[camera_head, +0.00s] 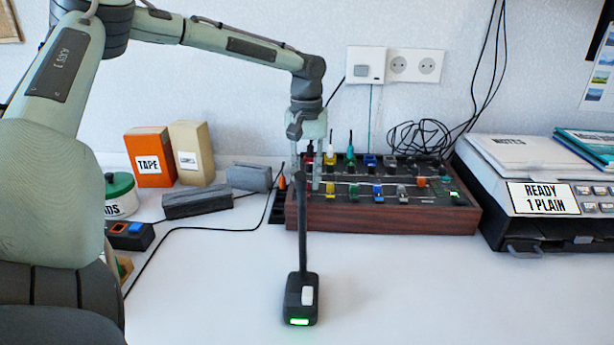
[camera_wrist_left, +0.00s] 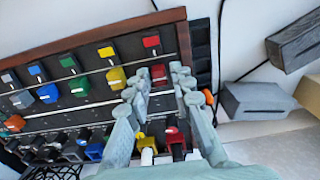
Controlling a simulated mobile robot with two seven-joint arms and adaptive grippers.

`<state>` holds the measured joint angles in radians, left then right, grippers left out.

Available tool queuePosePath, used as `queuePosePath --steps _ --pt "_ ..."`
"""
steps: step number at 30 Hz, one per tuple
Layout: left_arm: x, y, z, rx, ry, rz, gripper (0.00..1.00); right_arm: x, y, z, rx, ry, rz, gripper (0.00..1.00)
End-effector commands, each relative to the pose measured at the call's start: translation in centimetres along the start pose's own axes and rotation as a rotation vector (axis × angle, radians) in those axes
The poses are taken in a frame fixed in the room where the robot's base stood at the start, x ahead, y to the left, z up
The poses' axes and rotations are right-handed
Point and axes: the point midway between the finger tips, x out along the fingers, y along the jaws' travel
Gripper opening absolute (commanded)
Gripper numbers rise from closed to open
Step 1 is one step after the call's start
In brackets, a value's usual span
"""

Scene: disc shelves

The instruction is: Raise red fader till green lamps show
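The mixer (camera_head: 400,218) is a dark panel in a reddish wooden frame with rows of coloured caps. My left gripper (camera_head: 323,180) points down over its left end. In the left wrist view, my left gripper (camera_wrist_left: 160,75) is open, with a red cap (camera_wrist_left: 158,73) between its fingertips; I cannot tell whether they touch it. Another red cap (camera_wrist_left: 151,42) lies nearer the wooden edge, and a third red knob (camera_wrist_left: 175,140) is farther back. A small green light (camera_head: 453,194) glows at the mixer's right. My right gripper is not in view.
A black microphone (camera_head: 301,290) with a lit green base stands in front of the mixer, its stem close to my gripper. Grey blocks (camera_head: 198,202), an orange TAPE box (camera_head: 150,157) and a tan box stand left. A printer (camera_head: 530,200) stands right.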

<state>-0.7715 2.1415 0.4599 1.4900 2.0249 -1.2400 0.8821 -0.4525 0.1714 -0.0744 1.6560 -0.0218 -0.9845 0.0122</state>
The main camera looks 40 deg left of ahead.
Motion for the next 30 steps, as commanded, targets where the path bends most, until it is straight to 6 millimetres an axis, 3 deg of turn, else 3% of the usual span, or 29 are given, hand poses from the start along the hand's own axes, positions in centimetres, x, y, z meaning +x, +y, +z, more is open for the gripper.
queuePosePath --steps 8,13,25,30 --pt "0.2 0.0 0.0 0.0 0.0 0.0 0.21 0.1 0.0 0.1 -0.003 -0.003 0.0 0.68" --pt "0.1 0.0 0.0 0.0 0.0 0.0 0.0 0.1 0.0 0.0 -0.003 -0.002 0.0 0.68" --pt "0.1 0.0 -0.1 0.0 0.0 -0.001 0.0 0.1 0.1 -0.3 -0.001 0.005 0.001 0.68" --pt "0.2 1.0 -1.6 -0.005 0.001 -0.007 0.0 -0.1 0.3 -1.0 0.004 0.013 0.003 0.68"
